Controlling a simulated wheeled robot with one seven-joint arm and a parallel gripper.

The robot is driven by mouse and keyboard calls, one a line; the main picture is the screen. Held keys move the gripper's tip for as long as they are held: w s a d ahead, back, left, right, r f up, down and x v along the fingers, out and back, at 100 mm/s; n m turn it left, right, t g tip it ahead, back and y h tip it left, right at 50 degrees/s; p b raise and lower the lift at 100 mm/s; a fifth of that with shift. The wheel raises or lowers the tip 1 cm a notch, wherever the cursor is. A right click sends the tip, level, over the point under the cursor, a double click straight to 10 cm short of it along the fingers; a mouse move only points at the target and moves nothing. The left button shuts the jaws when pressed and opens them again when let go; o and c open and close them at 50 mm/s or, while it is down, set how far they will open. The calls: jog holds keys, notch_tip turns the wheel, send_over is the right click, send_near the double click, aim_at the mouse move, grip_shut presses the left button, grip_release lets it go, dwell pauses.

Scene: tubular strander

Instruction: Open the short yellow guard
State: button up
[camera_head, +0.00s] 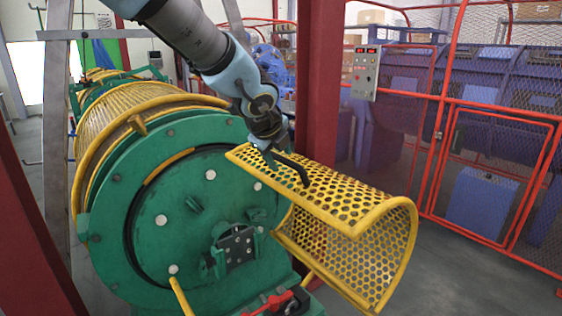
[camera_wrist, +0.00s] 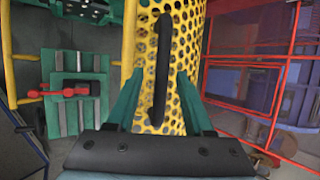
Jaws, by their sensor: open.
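The short yellow guard (camera_head: 345,200) is a curved perforated shell with a yellow rim, standing out to the right of the green drum face. A black bar handle (camera_head: 293,166) sits on its upper surface. In the wrist view the guard (camera_wrist: 187,45) runs up the middle, with the handle (camera_wrist: 162,55) lengthwise on it. My gripper (camera_wrist: 159,80) is open, its two green fingers on either side of the handle's lower part, with gaps visible. Whether the fingertips reach down to handle depth cannot be told.
The green drum housing (camera_head: 110,235) is left of the guard, with a longer yellow guard (camera_head: 130,110) behind. Red posts (camera_head: 320,80) stand nearby. A red-framed mesh fence (camera_head: 490,180) and control box (camera_head: 364,73) are on the right. Floor between guard and fence is clear.

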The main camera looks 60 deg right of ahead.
jog(key=v, duration=0.8)
jog(key=shift+r, duration=0.1)
jog(key=shift+c, duration=0.3)
